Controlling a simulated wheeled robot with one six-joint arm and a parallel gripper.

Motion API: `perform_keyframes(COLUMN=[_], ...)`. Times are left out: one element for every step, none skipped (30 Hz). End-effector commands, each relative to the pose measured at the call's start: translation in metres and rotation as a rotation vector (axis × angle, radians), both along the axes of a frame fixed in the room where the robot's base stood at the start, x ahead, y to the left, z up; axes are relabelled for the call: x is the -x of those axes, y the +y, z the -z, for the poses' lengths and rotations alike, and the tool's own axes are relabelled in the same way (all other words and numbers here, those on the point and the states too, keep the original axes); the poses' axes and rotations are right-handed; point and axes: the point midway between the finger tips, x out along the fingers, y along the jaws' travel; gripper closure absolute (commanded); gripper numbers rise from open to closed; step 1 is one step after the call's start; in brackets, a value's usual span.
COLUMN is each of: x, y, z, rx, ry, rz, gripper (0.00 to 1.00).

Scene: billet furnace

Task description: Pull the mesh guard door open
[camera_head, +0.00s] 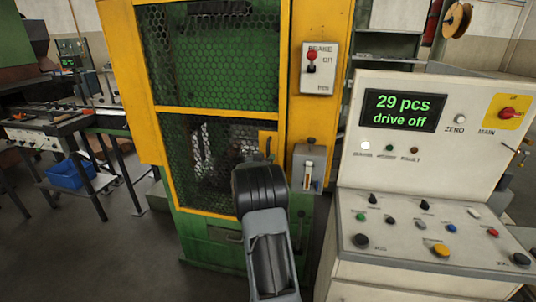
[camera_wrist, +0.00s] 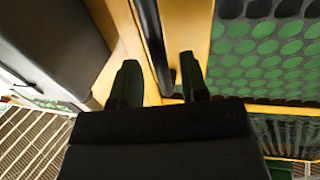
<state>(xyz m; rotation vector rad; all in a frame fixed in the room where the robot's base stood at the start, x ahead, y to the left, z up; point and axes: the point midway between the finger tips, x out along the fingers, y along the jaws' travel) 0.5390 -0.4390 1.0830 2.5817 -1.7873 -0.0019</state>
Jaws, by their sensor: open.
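The mesh guard door (camera_head: 213,112) has a yellow frame with black mesh over a green interior. It looks shut in the head view. A dark upright handle (camera_wrist: 152,42) on its yellow frame (camera_wrist: 196,28) shows in the wrist view. My gripper (camera_wrist: 160,78) is open, with one finger on each side of the handle in that picture. I cannot tell whether either finger touches it. In the head view my gripper (camera_head: 262,165) is at the right edge of the door's lower part. Its dark wrist hides the fingertips and most of the handle.
A brake switch box (camera_head: 319,68) and a small grey box (camera_head: 309,168) are on the machine right of the door. The control console (camera_head: 436,140) reads "29 pcs drive off" and stands close on the right. A bench with a blue crate (camera_head: 68,175) is at left.

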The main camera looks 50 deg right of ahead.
Motion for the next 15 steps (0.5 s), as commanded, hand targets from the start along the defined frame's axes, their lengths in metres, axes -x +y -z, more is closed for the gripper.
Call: perform_keyframes(x=[-0.002, -0.004, -0.005, -0.006, -0.006, -0.007, -0.008, -0.008, -0.008, -0.009, -0.009, -0.009, -0.009, -0.009, -0.009], y=[-0.006, -0.009, -0.012, -0.015, -0.017, -0.019, -0.020, -0.021, -0.022, -0.023, -0.023, -0.023, -0.023, -0.023, -0.023], z=[-0.001, -0.001, -0.001, -0.001, -0.001, -0.001, 0.000, 0.000, 0.000, 0.000, 0.000, 0.000, 0.000, 0.000, 0.000], rx=[0.000, 0.000, 0.000, -0.001, 0.000, 0.000, 0.000, 0.000, 0.000, 0.000, 0.000, 0.000, 0.000, 0.000, 0.000], ry=[0.000, 0.001, 0.001, 0.001, 0.000, 0.000, 0.000, 0.001, 0.001, 0.001, 0.000, 0.000, 0.000, 0.000, 0.000], rz=[0.001, 0.000, 0.000, 0.000, 0.000, 0.000, 0.000, -0.001, -0.001, -0.001, -0.001, -0.001, -0.001, -0.001, -0.001], gripper=[0.59, 0.59, 0.59, 0.59, 0.59, 0.59, 0.59, 0.59, 0.59, 0.59, 0.59, 0.59, 0.59, 0.59, 0.59])
